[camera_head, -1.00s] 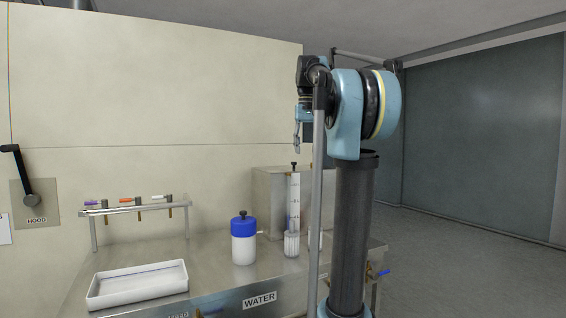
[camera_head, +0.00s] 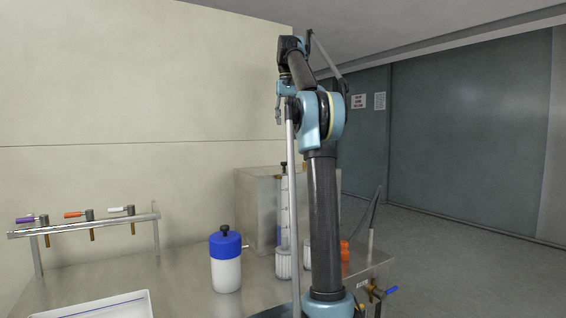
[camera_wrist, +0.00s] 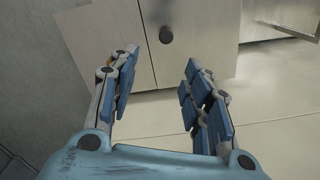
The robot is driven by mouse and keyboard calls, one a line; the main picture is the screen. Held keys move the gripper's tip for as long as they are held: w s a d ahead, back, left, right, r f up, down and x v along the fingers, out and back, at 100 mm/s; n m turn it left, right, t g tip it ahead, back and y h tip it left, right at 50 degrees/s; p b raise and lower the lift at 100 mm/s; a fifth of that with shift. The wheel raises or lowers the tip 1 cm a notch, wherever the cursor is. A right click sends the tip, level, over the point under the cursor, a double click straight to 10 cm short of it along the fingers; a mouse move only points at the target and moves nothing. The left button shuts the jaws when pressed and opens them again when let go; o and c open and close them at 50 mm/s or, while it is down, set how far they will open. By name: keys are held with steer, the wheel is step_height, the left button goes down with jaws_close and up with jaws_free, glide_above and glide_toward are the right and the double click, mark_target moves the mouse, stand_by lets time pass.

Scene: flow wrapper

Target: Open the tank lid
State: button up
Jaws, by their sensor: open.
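A white jar (camera_head: 226,275) with a blue lid (camera_head: 225,247) stands upright on the metal bench in the head view. The lid has a black knob on top and sits shut on the jar. It is the likely tank, though no label shows on it. My gripper (camera_head: 279,116) hangs high above the bench, to the right of the lid in the picture and well apart from it. In the wrist view my gripper (camera_wrist: 161,72) is open, with nothing between its blue-padded fingers. The jar is not recognisable in the wrist view.
Behind stands a metal box (camera_head: 257,205). A clear cylinder (camera_head: 285,210) and an orange bottle (camera_head: 345,252) stand partly behind my arm. A valve rack (camera_head: 90,226) is at left, a white tray (camera_head: 110,305) at front. The wrist view shows a dark round knob (camera_wrist: 166,35) on a pale panel.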

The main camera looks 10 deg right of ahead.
steer(key=f, duration=1.1)
steer(key=a+f, duration=0.1)
steer(key=f, duration=0.4)
steer(key=shift+a+f, duration=0.1)
steer(key=shift+f, duration=0.2)
jaws_close()
